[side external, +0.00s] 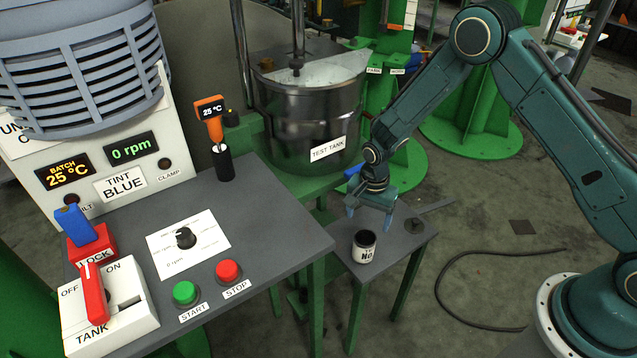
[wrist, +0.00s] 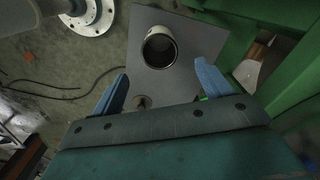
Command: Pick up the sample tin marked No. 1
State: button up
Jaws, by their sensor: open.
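The sample tin (side external: 364,246) is a small white tin with a dark open top and a label that reads "No"; the rest of the marking is too small to read. It stands upright on a small grey side table (side external: 400,262). My gripper (side external: 369,217) is open and empty, above the table and a little behind the tin. In the wrist view the tin (wrist: 159,47) shows from above, ahead of the fingers of my gripper (wrist: 163,80) and roughly between them in line. The fingers do not touch it.
A steel test tank (side external: 310,115) stands behind the side table. The grey control bench (side external: 250,255) with START and STOP buttons is to the left. A black cable (side external: 445,290) lies on the floor.

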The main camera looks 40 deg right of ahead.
aim_at(363, 249)
jog(key=shift+f, duration=4.3)
jog(key=shift+f, duration=2.6)
jog(key=c, duration=1.1)
